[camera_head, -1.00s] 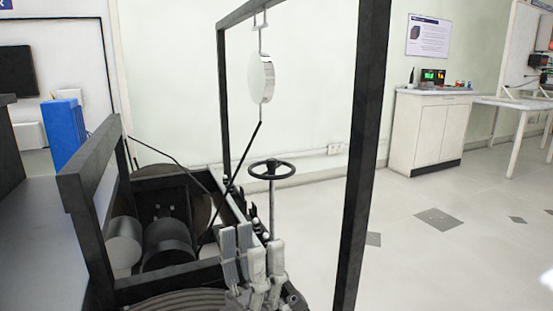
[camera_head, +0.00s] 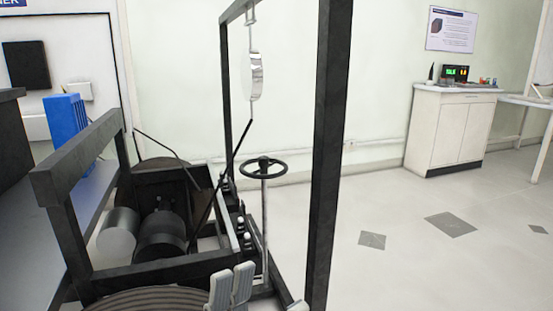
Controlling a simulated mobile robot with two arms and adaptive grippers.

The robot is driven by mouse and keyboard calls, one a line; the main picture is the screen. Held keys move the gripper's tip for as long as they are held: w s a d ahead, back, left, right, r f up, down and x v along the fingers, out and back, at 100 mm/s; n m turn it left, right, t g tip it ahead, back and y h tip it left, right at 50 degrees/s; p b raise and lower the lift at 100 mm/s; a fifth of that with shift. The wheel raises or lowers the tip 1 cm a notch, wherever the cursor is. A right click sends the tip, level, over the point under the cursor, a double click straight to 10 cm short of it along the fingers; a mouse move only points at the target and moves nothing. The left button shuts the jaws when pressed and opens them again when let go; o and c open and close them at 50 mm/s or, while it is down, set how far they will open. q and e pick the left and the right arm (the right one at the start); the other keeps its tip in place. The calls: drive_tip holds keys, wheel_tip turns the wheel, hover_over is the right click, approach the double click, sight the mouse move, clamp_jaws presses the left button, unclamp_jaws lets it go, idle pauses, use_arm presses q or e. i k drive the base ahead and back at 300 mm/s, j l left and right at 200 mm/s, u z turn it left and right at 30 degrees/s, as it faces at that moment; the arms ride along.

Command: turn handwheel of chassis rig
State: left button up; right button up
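The handwheel (camera_head: 264,167) is a thin dark ring with spokes and a hub, seen at a slant. It sits on top of a slim upright grey column beside the rig's dark side rail. Nothing touches the handwheel. The chassis rig (camera_head: 180,264) is a dark frame with tall posts. Two light grey pads (camera_head: 232,286) stand side by side at the bottom edge, below and left of the handwheel. They look like gripper fingers, but I cannot tell which arm they belong to. The rest is cut off, and I see no arm and no held object.
Small levers with white knobs (camera_head: 240,223) line the rail left of the column. A thick dark post (camera_head: 329,150) stands right of the handwheel. A round plate (camera_head: 256,77) hangs above. Open floor (camera_head: 410,265) lies to the right, with a white cabinet (camera_head: 452,130) beyond.

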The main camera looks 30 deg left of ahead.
sight(264, 161)
drive_tip(key=i+l+u, duration=0.1)
drive_tip(key=i+l, duration=0.35)
drive_tip(key=l, duration=0.25)
drive_tip(key=i+l+u, duration=0.25)
drive_tip(key=i+l, duration=0.2)
drive_tip(key=l, duration=0.3)
drive_tip(key=i+j+u, duration=0.1)
drive_tip(key=i+u, duration=0.15)
drive_tip(key=i, duration=0.55)
